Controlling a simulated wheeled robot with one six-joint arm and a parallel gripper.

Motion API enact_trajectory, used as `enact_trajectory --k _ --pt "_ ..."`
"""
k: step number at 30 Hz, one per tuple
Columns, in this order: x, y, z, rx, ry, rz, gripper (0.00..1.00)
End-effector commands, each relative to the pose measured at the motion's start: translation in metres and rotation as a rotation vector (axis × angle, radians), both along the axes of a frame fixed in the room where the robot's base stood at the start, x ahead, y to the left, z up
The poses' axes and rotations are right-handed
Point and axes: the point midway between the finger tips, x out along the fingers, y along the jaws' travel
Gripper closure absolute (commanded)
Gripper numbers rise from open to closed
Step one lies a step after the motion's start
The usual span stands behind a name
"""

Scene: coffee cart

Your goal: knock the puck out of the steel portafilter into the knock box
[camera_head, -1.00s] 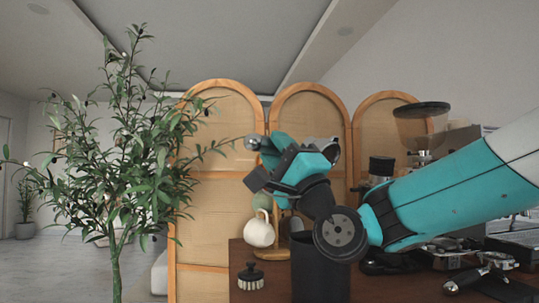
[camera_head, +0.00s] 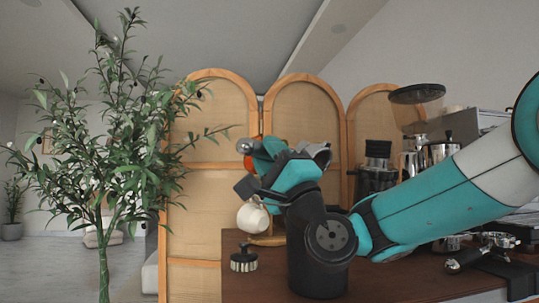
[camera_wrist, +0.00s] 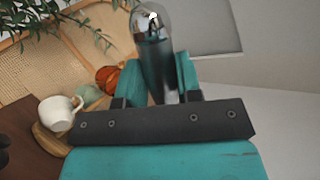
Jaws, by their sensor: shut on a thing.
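My gripper (camera_wrist: 152,97) is shut on a slim dark-and-chrome piece with a rounded, shiny end, which I take to be the steel portafilter (camera_wrist: 149,22). It sticks out beyond the fingers, pointing up in the wrist view. In the head view, the gripper (camera_head: 262,167) is up above the wooden counter, by the cream mug, and the shiny end (camera_head: 245,146) shows at its left tip. The portafilter's basket and puck are not visible. I cannot make out the knock box in either view; my arm covers part of the counter.
Another portafilter (camera_head: 465,259) lies at right. A leafy plant (camera_head: 110,140) and arched screen (camera_head: 212,120) stand behind.

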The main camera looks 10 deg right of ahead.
Motion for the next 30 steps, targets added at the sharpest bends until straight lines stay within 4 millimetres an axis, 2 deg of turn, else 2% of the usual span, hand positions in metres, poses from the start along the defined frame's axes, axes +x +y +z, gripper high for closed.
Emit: enact_trajectory --k 1,3,10,12,19,24,30 --pt "0.000 0.000 -0.013 0.001 -0.003 -0.001 1.00" --pt "0.000 0.000 -0.022 0.001 -0.003 -0.001 1.00" --pt "0.000 0.000 -0.047 0.000 -0.003 -0.001 1.00" --pt "0.000 0.000 -0.024 0.000 -0.002 -0.001 1.00" --pt "0.000 0.000 0.003 0.000 -0.002 -0.001 1.00" --pt "0.000 0.000 0.011 0.000 -0.002 -0.001 1.00" --pt "0.000 0.000 0.010 0.000 -0.003 -0.001 1.00"
